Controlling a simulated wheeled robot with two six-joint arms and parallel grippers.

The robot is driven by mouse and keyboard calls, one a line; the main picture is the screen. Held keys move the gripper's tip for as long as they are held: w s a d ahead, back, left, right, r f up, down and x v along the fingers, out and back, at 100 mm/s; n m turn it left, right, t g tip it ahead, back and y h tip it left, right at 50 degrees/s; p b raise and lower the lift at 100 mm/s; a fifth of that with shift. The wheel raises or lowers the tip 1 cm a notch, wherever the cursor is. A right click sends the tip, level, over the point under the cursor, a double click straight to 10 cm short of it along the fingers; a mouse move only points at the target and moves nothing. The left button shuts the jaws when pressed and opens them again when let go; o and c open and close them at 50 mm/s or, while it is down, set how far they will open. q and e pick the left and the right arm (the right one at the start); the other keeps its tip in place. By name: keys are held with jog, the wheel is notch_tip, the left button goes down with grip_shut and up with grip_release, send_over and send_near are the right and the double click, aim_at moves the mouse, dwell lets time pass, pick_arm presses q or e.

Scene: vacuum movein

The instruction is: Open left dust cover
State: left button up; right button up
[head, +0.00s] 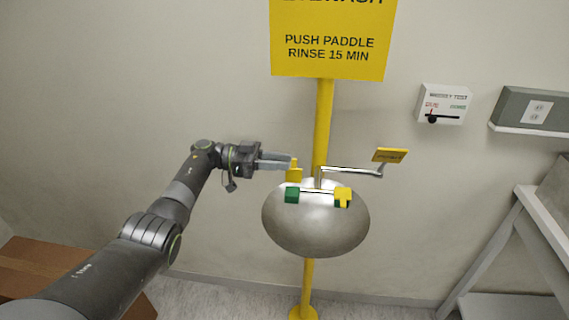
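The eyewash bowl (316,232) is a silver basin on a yellow post. The left dust cover (295,172) is yellow and stands raised, up and behind the left green nozzle head (292,195), whose top is uncovered. The right dust cover (343,195) is yellow and lies down over its green nozzle head. My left gripper (289,162) reaches in from the left, its fingertips right at the upper left of the raised cover. I cannot tell if they touch it. Its fingers lie together with no clear gap, and hold nothing visible. My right gripper is out of view.
A yellow push paddle (389,155) on a metal arm stands right of the bowl. The yellow post (323,120) and sign (330,45) rise behind. A wall test box (443,104), a grey wall unit (535,110) and a grey frame (510,250) are at right. A cardboard box (35,262) is lower left.

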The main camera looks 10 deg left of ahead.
pick_arm(q)
jog(key=a+b, duration=0.7)
jog(key=a, duration=0.9)
jog(key=shift+b, duration=0.3)
jog(key=shift+f, duration=0.15)
